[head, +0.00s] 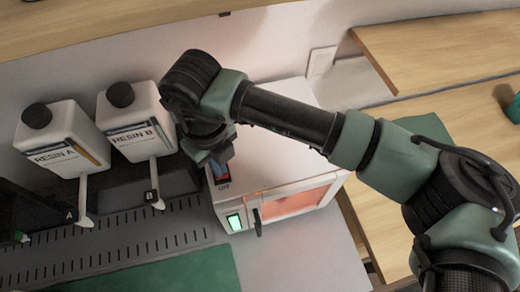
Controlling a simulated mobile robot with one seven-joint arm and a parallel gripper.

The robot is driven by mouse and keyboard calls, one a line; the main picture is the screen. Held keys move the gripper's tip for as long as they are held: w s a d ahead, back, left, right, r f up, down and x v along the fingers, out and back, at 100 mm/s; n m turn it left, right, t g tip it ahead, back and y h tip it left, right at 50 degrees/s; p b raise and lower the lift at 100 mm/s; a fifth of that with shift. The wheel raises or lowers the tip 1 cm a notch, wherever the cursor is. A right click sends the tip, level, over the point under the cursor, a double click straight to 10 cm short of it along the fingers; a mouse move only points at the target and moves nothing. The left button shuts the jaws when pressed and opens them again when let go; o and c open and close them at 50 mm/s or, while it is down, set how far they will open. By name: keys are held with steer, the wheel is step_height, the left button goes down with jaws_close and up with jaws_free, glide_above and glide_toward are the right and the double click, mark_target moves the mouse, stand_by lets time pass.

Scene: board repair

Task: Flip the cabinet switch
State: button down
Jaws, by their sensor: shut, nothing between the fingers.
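The cabinet (275,180) is a small white box in the middle of the head view, with an orange-lit window (300,202) in its front. A switch (221,172) with red and dark parts and an "OFF" label sits on the cabinet's top left. A green-lit element (234,222) and a dark handle are on the front. My gripper (222,157) is shut and empty, pointing down right at the switch. Its fingertips are partly hidden, and I cannot tell whether they touch the switch. My arm covers part of the cabinet's top.
Bottles of Resin A (62,138) and Resin B (138,120) stand left of the cabinet, with nozzles over a slotted grey surface (120,235). A green mat (180,275) lies in front. Wooden boards (440,50) are at the right. A wall socket (321,62) is behind.

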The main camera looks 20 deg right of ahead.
steer(key=shift+f+b, duration=0.3)
steer(key=shift+f, duration=0.05)
steer(key=shift+r+p, duration=1.8)
steer(key=shift+r, duration=1.75)
steer(key=shift+s+f, duration=0.1)
